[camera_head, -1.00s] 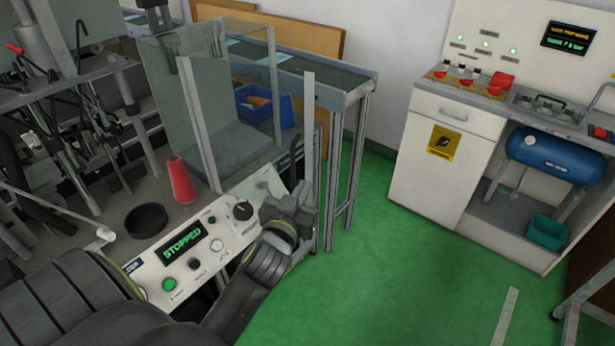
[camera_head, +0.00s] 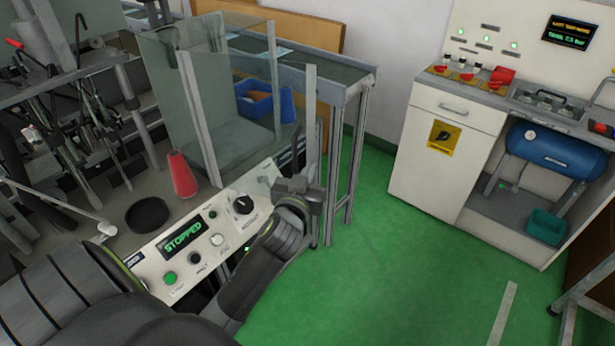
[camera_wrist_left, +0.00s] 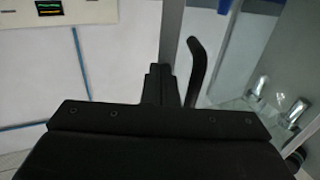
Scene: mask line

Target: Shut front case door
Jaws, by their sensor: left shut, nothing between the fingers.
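The clear-walled case stands behind the control panel in the head view, with a grey front-left post (camera_head: 199,120). A grey upright post (camera_head: 310,115) stands at its front right, with a dark curved handle (camera_head: 296,140) beside it. In the left wrist view the handle (camera_wrist_left: 197,70) is just right of the post (camera_wrist_left: 170,30). A gap seems to lie between this post and the case, but the exact door angle is hard to tell. My left gripper (camera_head: 303,183) is shut and empty, low beside the post and handle; contact is unclear. My right gripper is not in view.
The control panel (camera_head: 205,238) reads STOPPED and lies close to my left arm. A red cone (camera_head: 182,175) and black round dish (camera_head: 147,215) stand on the machine bed. A conveyor (camera_head: 335,75) runs behind the case. Green floor (camera_head: 390,270) is open to the right.

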